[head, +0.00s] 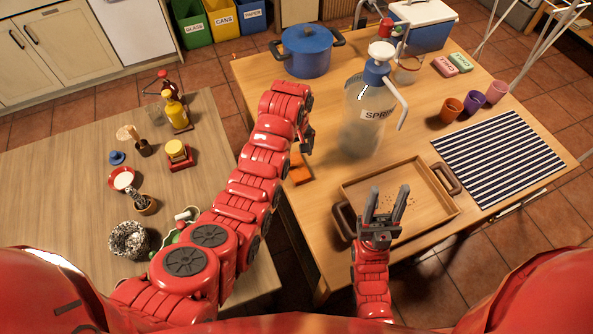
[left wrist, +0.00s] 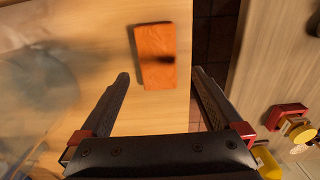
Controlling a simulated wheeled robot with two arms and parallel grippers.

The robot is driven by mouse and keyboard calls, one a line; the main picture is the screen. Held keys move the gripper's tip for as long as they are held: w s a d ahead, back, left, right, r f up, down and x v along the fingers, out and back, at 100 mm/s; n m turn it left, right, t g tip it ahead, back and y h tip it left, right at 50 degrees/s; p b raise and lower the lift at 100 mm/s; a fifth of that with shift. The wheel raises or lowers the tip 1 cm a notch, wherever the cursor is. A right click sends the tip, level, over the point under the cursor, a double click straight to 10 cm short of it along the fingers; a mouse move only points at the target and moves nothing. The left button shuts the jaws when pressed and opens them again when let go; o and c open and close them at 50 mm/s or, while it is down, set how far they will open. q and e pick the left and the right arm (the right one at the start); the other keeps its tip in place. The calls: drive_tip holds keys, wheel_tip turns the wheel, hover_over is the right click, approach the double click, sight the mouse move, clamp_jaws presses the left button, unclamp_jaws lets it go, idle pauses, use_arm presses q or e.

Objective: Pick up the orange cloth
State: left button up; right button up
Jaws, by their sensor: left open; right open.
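The orange cloth (head: 300,170) is a small flat folded piece on the wooden table, near its left edge. In the left wrist view the cloth (left wrist: 156,45) lies ahead, between the lines of the two fingers, with a dark shadow across it. My left gripper (head: 307,148) hangs over the table beside the cloth, and the arm hides part of it. In the left wrist view that gripper (left wrist: 161,76) is open and empty. My right gripper (head: 385,205) is open and empty over the wooden tray (head: 425,178).
Several cups, including an orange cup (head: 451,110), and a striped mat (head: 500,155) are on the right. A lower counter (head: 65,170) with small objects lies left across a gap.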

sight(297, 166)
use_arm(q)
drive_tip(key=shift+s+f, duration=0.1)
drive_tip(key=shift+f, duration=0.1)
drive_tip(key=shift+d+f+p, duration=0.1)
drive_tip(key=shift+f+p, duration=0.5)
drive_tip(key=shift+p, duration=0.2)
drive_tip(key=shift+d+f+p, duration=0.1)
drive_tip(key=shift+f+p, duration=0.4)
drive_tip(key=shift+f, duration=1.55)
drive_tip(key=c, duration=1.3)
drive_tip(key=shift+o, duration=0.2)
drive_tip(key=shift+r, duration=0.1)
